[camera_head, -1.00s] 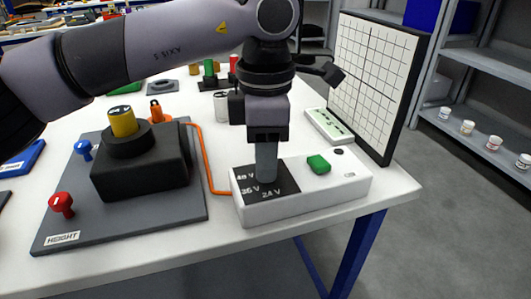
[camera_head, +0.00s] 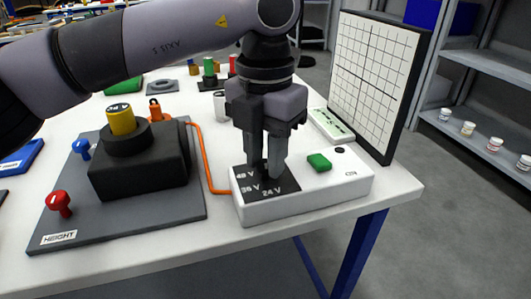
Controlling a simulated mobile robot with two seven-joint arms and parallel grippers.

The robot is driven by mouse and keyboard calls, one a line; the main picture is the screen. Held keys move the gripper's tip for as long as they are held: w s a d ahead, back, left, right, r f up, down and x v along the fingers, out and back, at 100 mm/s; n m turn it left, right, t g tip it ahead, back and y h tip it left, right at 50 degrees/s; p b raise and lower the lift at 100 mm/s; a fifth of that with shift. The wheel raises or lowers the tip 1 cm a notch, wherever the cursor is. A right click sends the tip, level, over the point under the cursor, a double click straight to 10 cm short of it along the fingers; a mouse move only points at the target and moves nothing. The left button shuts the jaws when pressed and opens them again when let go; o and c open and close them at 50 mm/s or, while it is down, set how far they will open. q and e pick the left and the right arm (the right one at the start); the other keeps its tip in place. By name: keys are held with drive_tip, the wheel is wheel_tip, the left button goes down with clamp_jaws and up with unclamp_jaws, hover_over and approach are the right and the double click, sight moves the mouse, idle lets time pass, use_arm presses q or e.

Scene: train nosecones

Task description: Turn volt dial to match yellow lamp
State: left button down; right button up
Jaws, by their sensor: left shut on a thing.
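The white power box (camera_head: 315,198) stands near the front right of the table. Its black dial plate (camera_head: 290,185) is marked 48 V, 36 V and 24 V. My left gripper (camera_head: 266,172) points down over this plate, shut on the volt dial, which the fingers mostly hide. I cannot tell which mark the dial points at. The yellow lamp (camera_head: 123,122) stands upright in a black block (camera_head: 140,173) to the left. Dark print shows on its top, too small to read surely. My right gripper is not in view.
A green button (camera_head: 319,162) is on the box close right of the gripper. An orange cable (camera_head: 203,160) runs from block to box. A gridded board (camera_head: 375,85) stands behind right. Red (camera_head: 60,203) and blue (camera_head: 81,148) knobs stand on the grey HEIGHT plate (camera_head: 150,225).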

sight(265, 163)
use_arm(q)
drive_tip(key=shift+r+n, duration=0.1)
drive_tip(key=shift+n, duration=0.7)
drive_tip(key=c, duration=0.9)
unclamp_jaws()
drive_tip(key=shift+o, duration=0.2)
wheel_tip(265, 163, up, 7)
drive_tip(key=shift+r+p, duration=0.1)
drive_tip(key=shift+p, duration=0.4)
drive_tip(key=shift+s, duration=0.1)
